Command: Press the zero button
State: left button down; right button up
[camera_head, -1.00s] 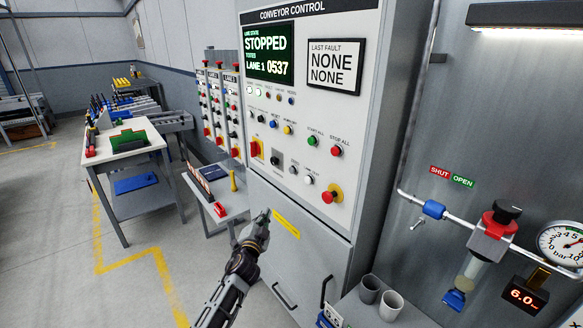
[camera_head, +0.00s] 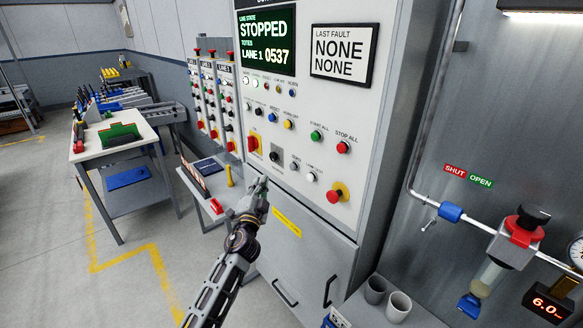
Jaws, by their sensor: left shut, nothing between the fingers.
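The grey conveyor control panel (camera_head: 345,220) carries a screen (camera_head: 267,42) reading STOPPED, LANE 1 and 0537. Below it are several small coloured buttons and switches. Low on the panel are a dark button (camera_head: 294,167), a white button (camera_head: 311,177) and a red emergency knob (camera_head: 333,196) on yellow. Most small labels are too blurred to read, so I cannot tell which button is zero. My left gripper (camera_head: 263,183) is shut and empty, pointing up in front of the panel's lower edge, left of and below these buttons. Contact with the panel cannot be told. My right gripper is out of view.
A pipe with a blue fitting (camera_head: 451,212) and a regulator (camera_head: 508,245) are on the right wall. A small side table (camera_head: 198,189) and a workbench (camera_head: 80,150) stand left. Floor at the lower left is clear.

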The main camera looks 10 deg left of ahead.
aim_at(293, 167)
pick_arm(q)
jog(key=shift+s+r, duration=0.15)
jog(key=shift+a, duration=0.1)
dwell(0.6)
jog(key=w+d+b, duration=0.2)
jog(key=w+d, duration=0.3)
jog(key=w, duration=0.2)
jog(key=shift+d, duration=0.2)
dwell(0.4)
jog(key=shift+b, duration=0.3)
dwell(1.1)
jog(key=shift+w+d+b, duration=0.3)
jog(key=shift+w, duration=0.05)
